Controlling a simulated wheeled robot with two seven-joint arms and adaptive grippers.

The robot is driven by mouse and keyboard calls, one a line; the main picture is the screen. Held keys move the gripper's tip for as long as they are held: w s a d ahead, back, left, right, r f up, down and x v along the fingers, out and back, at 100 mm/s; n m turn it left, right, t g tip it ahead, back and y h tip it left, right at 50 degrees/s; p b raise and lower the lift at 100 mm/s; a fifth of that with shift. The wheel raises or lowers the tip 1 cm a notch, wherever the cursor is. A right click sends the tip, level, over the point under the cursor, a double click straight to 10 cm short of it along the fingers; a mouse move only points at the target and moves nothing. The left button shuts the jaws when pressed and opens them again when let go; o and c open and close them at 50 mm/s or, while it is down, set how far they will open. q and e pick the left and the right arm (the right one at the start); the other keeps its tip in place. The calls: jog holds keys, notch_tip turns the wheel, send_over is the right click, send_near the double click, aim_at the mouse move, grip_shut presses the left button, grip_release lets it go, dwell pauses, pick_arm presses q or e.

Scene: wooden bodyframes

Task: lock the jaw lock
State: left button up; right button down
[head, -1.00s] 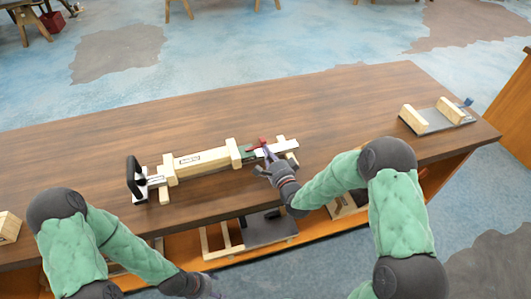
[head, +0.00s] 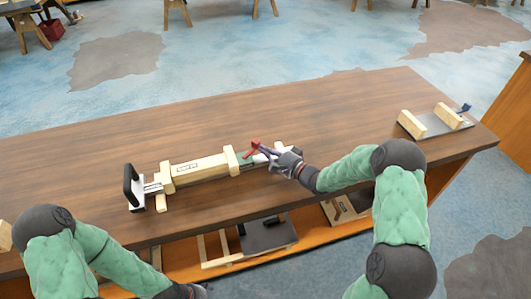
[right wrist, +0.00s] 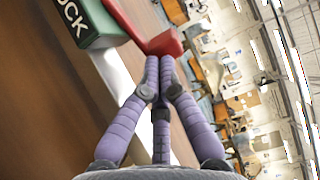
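The jaw lock is on a long wooden bodyframe (head: 200,168) lying on the table. It has a green block (right wrist: 95,22) with the letters "OCK" showing, and a red lever (head: 253,149). The red lever's end knob (right wrist: 165,43) also shows in the right wrist view. My right gripper (head: 272,154) is at the frame's right end, beside the lever. In the right wrist view its purple fingers (right wrist: 160,65) are drawn together, tips right at the red knob; no grip around it is visible. My left gripper (head: 195,290) is at the bottom edge, mostly cut off.
A black upright handle (head: 132,186) stands at the bodyframe's left end. A metal plate with wooden blocks (head: 435,122) sits at the table's right end. Dark plates and wooden parts lie on the shelf (head: 240,262) below. The table (head: 330,110) behind the bodyframe is clear.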

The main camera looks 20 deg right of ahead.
jog(key=shift+w+a+r+p, duration=0.1)
jog(key=shift+w+a+p, duration=0.05)
jog(key=shift+w+p, duration=0.4)
jog(key=shift+w+a+r+p, duration=0.1)
jog(key=shift+w+p, duration=0.25)
jog(key=shift+w, duration=0.3)
jog(key=shift+w+a, duration=0.15)
jog(key=shift+w, duration=0.35)
jog(key=shift+p, duration=0.3)
dwell(0.7)
jog(key=shift+a, duration=0.1)
